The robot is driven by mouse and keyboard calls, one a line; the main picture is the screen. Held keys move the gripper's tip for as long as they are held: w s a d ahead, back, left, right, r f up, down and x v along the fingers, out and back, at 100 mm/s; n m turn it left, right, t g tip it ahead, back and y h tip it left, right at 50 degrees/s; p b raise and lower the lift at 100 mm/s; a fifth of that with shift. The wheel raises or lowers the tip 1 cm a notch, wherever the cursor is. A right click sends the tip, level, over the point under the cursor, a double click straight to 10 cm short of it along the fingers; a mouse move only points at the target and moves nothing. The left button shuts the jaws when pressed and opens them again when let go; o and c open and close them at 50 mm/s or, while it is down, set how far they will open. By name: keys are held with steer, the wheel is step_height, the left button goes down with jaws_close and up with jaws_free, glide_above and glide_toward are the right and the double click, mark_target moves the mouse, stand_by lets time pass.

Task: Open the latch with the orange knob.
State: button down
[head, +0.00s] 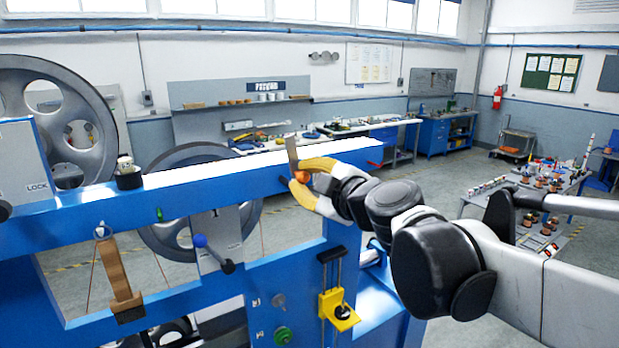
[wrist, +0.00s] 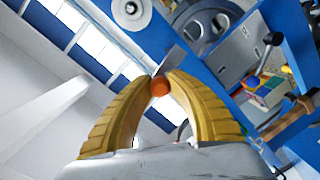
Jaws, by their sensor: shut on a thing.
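The orange knob (wrist: 160,87) sits between the two yellow fingertips of my gripper (wrist: 161,84) in the wrist view. The fingers touch it from both sides, so the gripper is shut on it. In the head view the orange knob (head: 302,177) shows partly between the fingers of my gripper (head: 300,180), at the right part of the blue frame's top beam. A flat grey latch plate (head: 292,152) stands up from the knob, nearly upright and tilted slightly left. It also shows in the wrist view (wrist: 171,62). The latch's pivot is hidden.
The blue frame (head: 190,192) spans the left, with grey pulley wheels (head: 188,160) behind it. Open floor lies right of the frame, before a bench (head: 545,205).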

steer(key=shift+s+f, duration=0.1)
steer(key=shift+f, duration=0.05)
steer(key=c, duration=1.2)
jaws_free()
steer(key=v, duration=1.2)
steer(key=shift+d, duration=0.1)
